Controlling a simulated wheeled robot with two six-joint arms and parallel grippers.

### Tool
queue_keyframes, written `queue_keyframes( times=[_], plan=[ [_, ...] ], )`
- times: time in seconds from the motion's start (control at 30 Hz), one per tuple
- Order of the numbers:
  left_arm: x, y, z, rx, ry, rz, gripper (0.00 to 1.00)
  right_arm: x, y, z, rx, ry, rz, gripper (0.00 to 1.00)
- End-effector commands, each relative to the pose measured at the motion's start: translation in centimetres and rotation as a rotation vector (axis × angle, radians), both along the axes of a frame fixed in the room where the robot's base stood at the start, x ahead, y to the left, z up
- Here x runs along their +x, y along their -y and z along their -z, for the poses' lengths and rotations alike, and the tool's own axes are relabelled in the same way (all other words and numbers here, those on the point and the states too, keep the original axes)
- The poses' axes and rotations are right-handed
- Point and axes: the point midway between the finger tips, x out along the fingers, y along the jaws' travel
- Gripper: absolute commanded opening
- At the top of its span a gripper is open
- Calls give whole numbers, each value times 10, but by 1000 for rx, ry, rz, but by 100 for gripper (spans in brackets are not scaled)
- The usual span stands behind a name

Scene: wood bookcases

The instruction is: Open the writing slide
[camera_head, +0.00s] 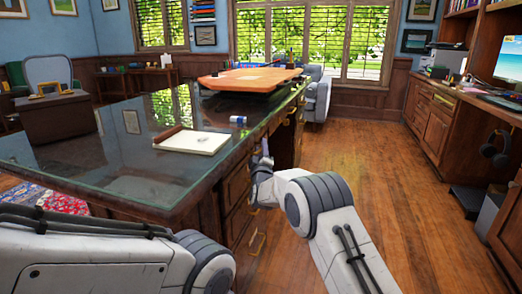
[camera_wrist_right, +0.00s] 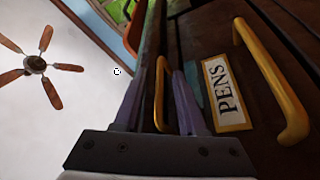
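The wooden desk (camera_head: 215,190) has a glossy dark top and drawers with brass pulls along its right side. My right gripper (camera_head: 264,160) is at this drawer side, just below the top's edge. In the right wrist view its two fingers (camera_wrist_right: 160,100) are spread, with a narrow brass handle (camera_wrist_right: 161,90) between them; contact cannot be told. This handle is on a narrow front, perhaps the writing slide, beside a drawer labelled PENS (camera_wrist_right: 228,95) with a larger brass pull (camera_wrist_right: 285,95). My left arm shows at the lower left, but its gripper is out of view.
A paper tray (camera_head: 193,141), a small blue-and-white cylinder (camera_head: 238,120) and an orange board (camera_head: 250,79) are on the desk. The wood floor (camera_head: 360,150) to its right is open. A cabinet with a monitor (camera_head: 508,62) lines the right wall.

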Motion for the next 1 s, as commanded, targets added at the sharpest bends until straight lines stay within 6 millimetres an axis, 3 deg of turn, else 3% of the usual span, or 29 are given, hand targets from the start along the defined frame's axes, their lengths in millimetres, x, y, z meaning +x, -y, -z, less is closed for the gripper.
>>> queue_keyframes(
  times=[0.03,0.1,1.0],
  plan=[
    [0,0,0,0,0,0,50,0,0,0,0,0,0,22],
    [0,0,0,0,0,0,50,0,0,0,0,0,0,0],
    [0,0,0,0,0,0,50,0,-1,0,0,0,-1,0]
  ],
)
